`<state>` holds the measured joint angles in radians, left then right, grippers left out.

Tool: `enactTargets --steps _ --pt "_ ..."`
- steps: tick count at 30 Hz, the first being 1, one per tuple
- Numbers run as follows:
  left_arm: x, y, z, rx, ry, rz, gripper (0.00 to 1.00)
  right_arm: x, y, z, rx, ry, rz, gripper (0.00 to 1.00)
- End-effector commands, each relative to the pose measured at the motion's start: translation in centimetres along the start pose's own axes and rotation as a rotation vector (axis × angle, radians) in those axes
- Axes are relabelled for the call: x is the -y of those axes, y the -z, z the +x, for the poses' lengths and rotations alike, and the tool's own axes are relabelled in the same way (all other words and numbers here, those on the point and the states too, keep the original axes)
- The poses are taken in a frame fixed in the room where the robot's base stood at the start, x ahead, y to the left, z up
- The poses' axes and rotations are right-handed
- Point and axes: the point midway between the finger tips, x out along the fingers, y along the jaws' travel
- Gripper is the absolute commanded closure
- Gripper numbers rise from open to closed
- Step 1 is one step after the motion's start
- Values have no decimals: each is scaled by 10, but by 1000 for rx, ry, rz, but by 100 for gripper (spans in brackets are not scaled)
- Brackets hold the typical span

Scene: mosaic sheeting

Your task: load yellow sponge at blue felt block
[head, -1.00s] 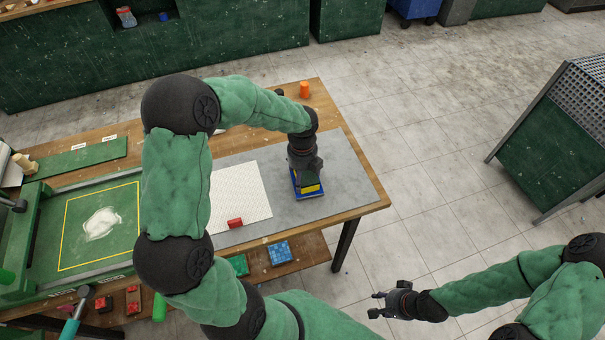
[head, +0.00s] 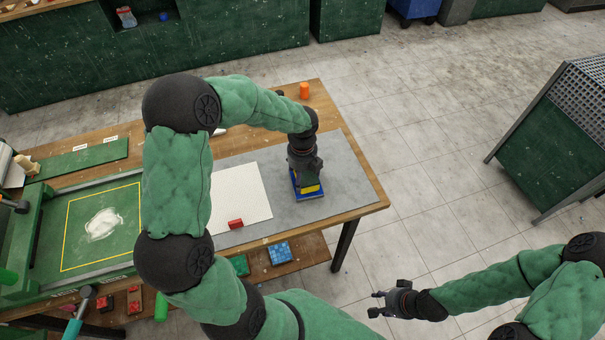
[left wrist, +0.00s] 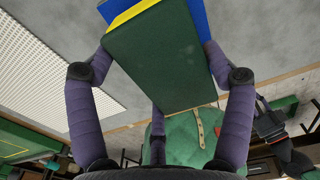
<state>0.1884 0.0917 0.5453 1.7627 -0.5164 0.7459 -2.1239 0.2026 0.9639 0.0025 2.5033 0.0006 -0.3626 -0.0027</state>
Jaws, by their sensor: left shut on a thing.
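The yellow sponge (head: 312,188) has a dark green face and is under my left gripper (head: 306,178) at the right part of the table. In the left wrist view the dark green face of the sponge (left wrist: 155,60) is between the fingers, with a yellow layer behind it. My left gripper (left wrist: 158,58) is shut on the sponge. The blue felt block (head: 318,196) shows around the sponge's lower edge, and beyond it in the left wrist view (left wrist: 199,12). Whether sponge and block touch is hard to tell. My right gripper (head: 374,303) is open and empty, over the floor.
A white perforated sheet (head: 241,198) lies left of the block, with a red block (head: 235,224) at its front edge. An orange cylinder (head: 304,90) stands at the table's back. The grey mat (head: 345,170) is clear on the right. A green tray (head: 55,240) is at the left.

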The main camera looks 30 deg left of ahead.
Motion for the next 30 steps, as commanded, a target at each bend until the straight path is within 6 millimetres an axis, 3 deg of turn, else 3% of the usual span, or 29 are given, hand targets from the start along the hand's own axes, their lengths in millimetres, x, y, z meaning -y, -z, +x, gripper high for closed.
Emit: enactTargets --steps 24,30 --pt "1 -1 -61 3 3 -1 45 19 -2 -52 0 0 0 60" --pt "1 -1 -63 3 2 -1 45 19 -2 -54 0 0 0 60"
